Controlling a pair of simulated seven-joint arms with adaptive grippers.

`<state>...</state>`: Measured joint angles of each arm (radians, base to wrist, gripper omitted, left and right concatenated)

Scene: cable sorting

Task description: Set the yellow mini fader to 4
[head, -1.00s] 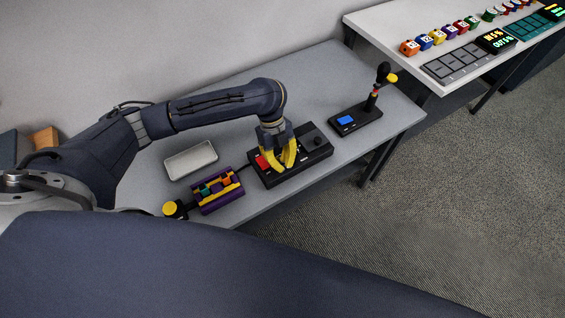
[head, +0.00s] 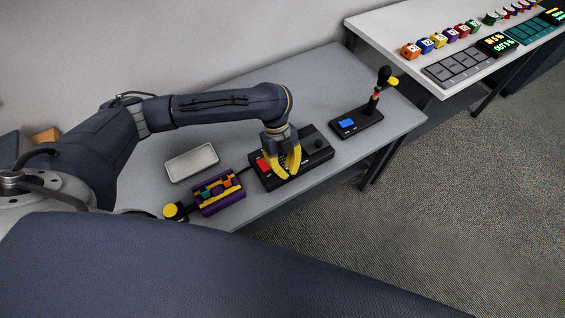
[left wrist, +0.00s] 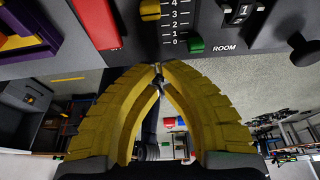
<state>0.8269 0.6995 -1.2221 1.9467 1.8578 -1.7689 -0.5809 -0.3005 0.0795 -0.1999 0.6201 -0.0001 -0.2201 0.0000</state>
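The yellow mini fader (left wrist: 150,10) shows at the top of the left wrist view, with its knob between the 3 and 4 marks, close to 4. A green fader knob (left wrist: 195,45) is level with the 0 mark to its right. Both are on the black control box (head: 318,150) on the grey table. My left gripper (left wrist: 158,70) has its yellow fingertips together just below the faders, with nothing seen between them. In the head view my left gripper (head: 284,172) is over the box and hides the faders. My right gripper is not seen.
A red block (left wrist: 97,20) and a black knob (left wrist: 305,48) flank the faders. A purple rack (head: 222,204) with coloured pieces and a grey tray (head: 191,162) are left of the box. A joystick unit (head: 357,122) stands to the right.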

